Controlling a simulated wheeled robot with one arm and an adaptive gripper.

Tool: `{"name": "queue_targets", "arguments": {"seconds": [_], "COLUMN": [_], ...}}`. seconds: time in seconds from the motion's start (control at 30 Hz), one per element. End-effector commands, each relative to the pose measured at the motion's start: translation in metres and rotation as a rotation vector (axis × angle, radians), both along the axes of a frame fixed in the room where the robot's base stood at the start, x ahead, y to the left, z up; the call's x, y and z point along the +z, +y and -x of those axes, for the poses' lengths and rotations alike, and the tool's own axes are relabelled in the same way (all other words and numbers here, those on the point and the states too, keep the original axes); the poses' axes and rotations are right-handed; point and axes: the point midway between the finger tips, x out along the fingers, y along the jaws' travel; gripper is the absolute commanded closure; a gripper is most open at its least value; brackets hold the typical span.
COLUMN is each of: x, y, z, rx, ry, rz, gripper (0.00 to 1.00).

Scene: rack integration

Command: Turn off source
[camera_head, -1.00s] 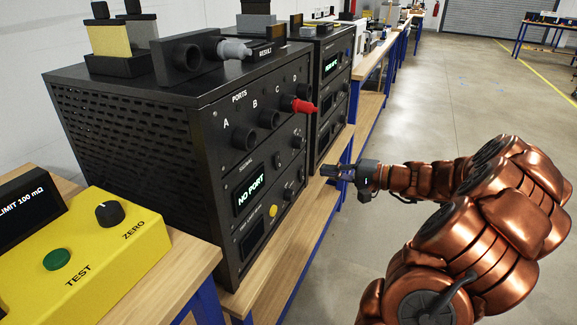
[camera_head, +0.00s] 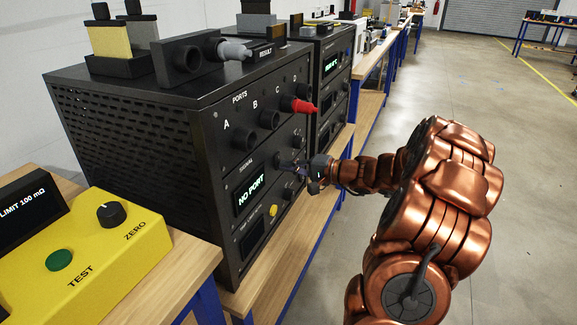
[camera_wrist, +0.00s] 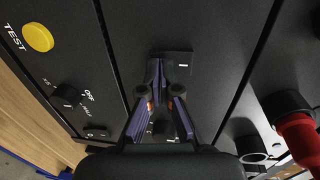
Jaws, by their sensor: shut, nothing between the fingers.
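The black rack unit (camera_head: 130,125) stands on a wooden bench; its middle panel has a lit screen (camera_head: 251,194) reading NO PORT. My gripper (camera_head: 283,163) is shut and empty, its fingertips at that panel just right of the screen. In the wrist view, my gripper (camera_wrist: 162,75) points at a small black switch (camera_wrist: 183,60) with a white mark. The fingers cover part of the switch. I cannot tell whether they touch it or which way it is set.
A red plug (camera_head: 301,105) sticks out of the ports panel, above my gripper; it also shows in the wrist view (camera_wrist: 300,140). A yellow button (camera_wrist: 38,38) and a knob marked OFF (camera_wrist: 66,96) sit on the neighbouring panel. The aisle floor (camera_head: 500,130) is clear.

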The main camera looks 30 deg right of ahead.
Motion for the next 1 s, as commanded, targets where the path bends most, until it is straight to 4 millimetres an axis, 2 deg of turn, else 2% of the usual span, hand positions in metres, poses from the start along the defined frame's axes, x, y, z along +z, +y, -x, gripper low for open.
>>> {"name": "queue_targets", "arguments": {"seconds": [0.5, 0.77, 1.0], "x": [-0.006, -0.001, -0.007], "y": [0.003, 0.002, -0.010], "z": [-0.004, -0.004, 0.009], "rx": [0.000, 0.000, -0.002], "ry": [-0.051, -0.050, -0.052], "rz": [-0.028, -0.028, -0.029], "gripper": [1.00, 1.00, 1.00]}}
